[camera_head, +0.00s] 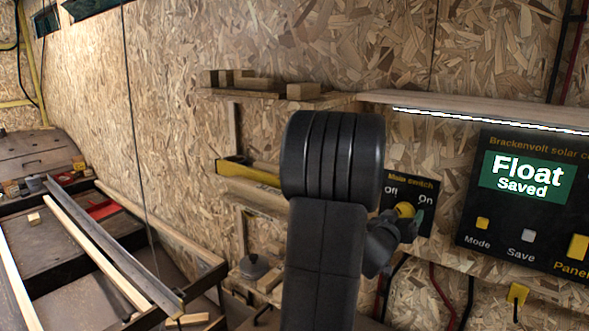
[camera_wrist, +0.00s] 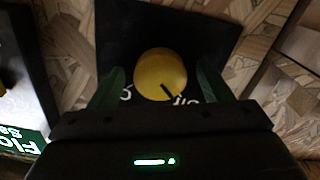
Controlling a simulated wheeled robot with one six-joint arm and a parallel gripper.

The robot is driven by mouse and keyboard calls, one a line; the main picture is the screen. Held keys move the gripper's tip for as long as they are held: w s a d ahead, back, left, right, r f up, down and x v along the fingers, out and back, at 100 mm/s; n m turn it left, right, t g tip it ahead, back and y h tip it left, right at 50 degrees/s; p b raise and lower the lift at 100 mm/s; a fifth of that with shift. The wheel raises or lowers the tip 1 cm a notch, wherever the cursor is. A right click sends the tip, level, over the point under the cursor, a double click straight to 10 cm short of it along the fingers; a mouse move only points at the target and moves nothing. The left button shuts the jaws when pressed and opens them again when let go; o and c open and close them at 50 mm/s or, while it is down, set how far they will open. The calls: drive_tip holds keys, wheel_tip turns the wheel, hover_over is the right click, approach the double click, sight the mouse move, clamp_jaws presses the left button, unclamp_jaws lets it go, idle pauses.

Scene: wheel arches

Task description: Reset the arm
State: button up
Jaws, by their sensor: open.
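The main switch is a black panel (camera_head: 396,186) on the wall, marked Off on the left and On on the right. Its round yellow knob (camera_head: 405,210) also shows in the wrist view (camera_wrist: 158,68). There the view is upside down, and the knob's dark mark points toward the lettering at lower right, which looks like Off. My gripper (camera_wrist: 162,88) is open, with one green finger on each side of the knob. Small gaps seem to show, but contact cannot be told. In the head view my gripper (camera_head: 411,222) is at the knob, partly hidden by my arm.
A solar controller (camera_head: 475,215) right of the switch reads "Float Saved". A lit shelf (camera_head: 465,108) runs above. Wooden shelves (camera_head: 262,97) with blocks and a yellow level (camera_head: 247,174) lie left, behind my arm. A workbench (camera_head: 60,260) with rails stands far left.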

drive_tip(key=shift+m+b, duration=0.45)
drive_tip(key=shift+m, duration=1.15)
drive_tip(key=shift+a, duration=0.1)
